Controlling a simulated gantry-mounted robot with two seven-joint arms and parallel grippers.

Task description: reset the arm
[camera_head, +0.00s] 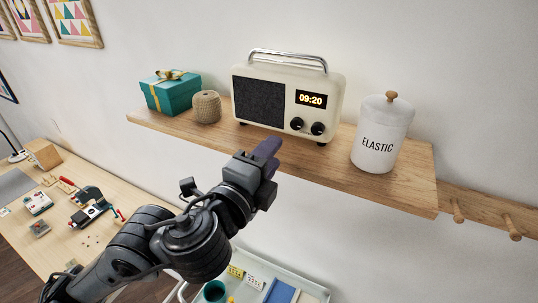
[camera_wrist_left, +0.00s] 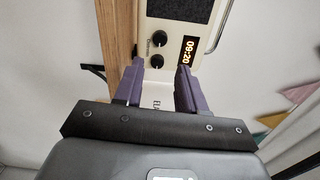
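My left gripper (camera_head: 266,158) has purple fingers and is in front of the wooden shelf, below the cream radio (camera_head: 323,84). In the left wrist view the fingers of my left gripper (camera_wrist_left: 160,66) stand apart with nothing seen held between them. The radio (camera_wrist_left: 197,45), with its 09:20 display and dark knobs, lies beyond the fingertips there. Part of a white surface with black lettering shows between the fingers. My right gripper is in neither view.
The shelf (camera_head: 416,190) also holds a teal gift box (camera_head: 172,95), a twine spool (camera_head: 206,107) and a white ELASTIC canister (camera_head: 381,135). Wooden pegs (camera_head: 511,227) stick out at right. A table (camera_head: 70,246) with tools is at left; a tray (camera_head: 316,290) is below.

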